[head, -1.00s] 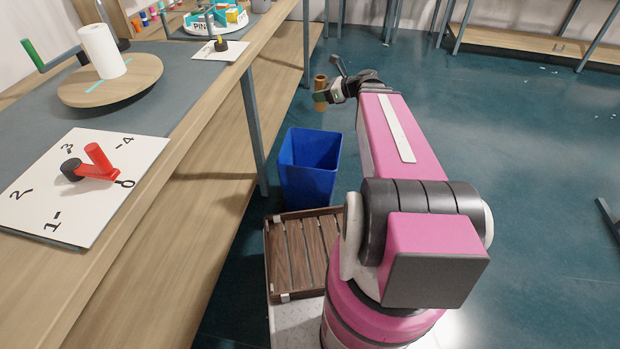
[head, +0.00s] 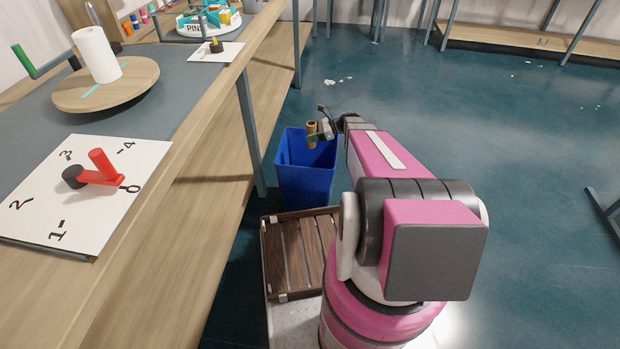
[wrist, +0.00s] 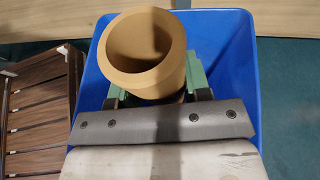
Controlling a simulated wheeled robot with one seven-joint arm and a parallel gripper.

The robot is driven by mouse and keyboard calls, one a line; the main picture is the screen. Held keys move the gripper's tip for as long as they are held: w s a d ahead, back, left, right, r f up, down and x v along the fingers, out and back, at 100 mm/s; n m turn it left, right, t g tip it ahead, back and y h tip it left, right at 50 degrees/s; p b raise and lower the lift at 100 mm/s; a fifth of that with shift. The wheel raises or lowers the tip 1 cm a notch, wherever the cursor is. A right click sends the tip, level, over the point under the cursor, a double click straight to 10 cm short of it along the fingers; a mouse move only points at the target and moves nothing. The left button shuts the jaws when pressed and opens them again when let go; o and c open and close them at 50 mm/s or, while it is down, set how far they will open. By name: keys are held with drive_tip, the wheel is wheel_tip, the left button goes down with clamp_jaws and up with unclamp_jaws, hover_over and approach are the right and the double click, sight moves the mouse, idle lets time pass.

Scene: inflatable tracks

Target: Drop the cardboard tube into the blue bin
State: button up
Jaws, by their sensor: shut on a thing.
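The brown cardboard tube (head: 311,134) is upright, held in my gripper (head: 318,137). In the wrist view, the tube (wrist: 142,52) shows its open upper end, and green finger pads of my gripper (wrist: 150,88) lie against both its sides. The blue bin (head: 305,183) stands on the floor beside the workbench. In the head view the tube overlaps the bin's upper right part. In the wrist view the bin (wrist: 238,60) surrounds the tube on several sides, so the tube is over the bin's opening. The tube's lower end is hidden in the wrist view.
A dark wooden slatted crate (head: 297,255) sits just in front of the bin; it also shows in the wrist view (wrist: 38,115). The wooden workbench (head: 215,180) runs along the left, with a steel leg (head: 252,130) near the bin.

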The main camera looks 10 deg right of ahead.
wheel_tip(320, 180, down, 5)
drive_tip(key=shift+r, duration=0.1)
idle(0.3)
drive_tip(key=o, duration=1)
drive_tip(key=v, duration=1)
drive_tip(key=shift+d, duration=0.35)
drive_tip(key=shift+s+r, duration=0.1)
drive_tip(key=shift+r, duration=0.05)
